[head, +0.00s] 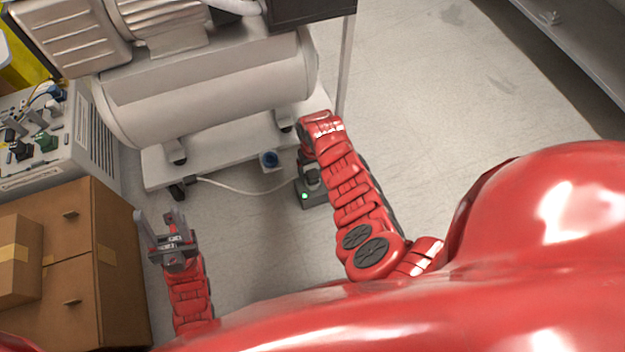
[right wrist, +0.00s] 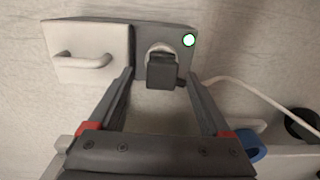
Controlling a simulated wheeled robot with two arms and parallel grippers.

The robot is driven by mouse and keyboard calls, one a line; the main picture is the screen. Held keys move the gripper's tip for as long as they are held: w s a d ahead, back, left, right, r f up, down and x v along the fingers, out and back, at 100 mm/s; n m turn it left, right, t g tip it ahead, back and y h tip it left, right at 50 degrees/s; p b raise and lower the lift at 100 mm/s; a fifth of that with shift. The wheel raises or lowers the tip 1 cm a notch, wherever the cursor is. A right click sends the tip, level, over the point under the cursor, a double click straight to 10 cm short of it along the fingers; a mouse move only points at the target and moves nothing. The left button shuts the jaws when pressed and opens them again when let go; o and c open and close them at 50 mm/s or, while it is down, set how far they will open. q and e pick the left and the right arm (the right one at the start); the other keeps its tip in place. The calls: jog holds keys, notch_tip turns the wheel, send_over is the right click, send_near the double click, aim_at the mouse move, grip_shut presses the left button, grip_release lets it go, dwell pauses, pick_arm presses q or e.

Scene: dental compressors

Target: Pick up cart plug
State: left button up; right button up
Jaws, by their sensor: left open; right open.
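The cart plug (right wrist: 162,72) is a dark grey block that sits at a round socket on a grey box (right wrist: 120,38) with a lit green lamp. In the right wrist view the two fingers of my right gripper (right wrist: 160,76) are spread, with the plug between their tips; I cannot tell whether they touch it. In the head view the right gripper (head: 311,168) is over the box (head: 312,200), and my wrist partly hides it. My left gripper (head: 162,218) is open and empty, beside the cardboard boxes.
A compressor tank (head: 210,85) stands on a white wheeled cart (head: 215,160) with a blue round socket (head: 270,159). A white cable (head: 245,190) runs between cart and box. Cardboard boxes (head: 115,260) and an instrument case (head: 95,150) stand at left. The floor at right is clear.

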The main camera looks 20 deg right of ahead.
notch_tip(320, 180, down, 3)
jog(key=shift+w+a+f+b, duration=0.1)
jog(key=shift+f+b, duration=0.1)
jog(key=shift+b, duration=0.45)
jog(key=shift+r, duration=0.1)
grip_shut()
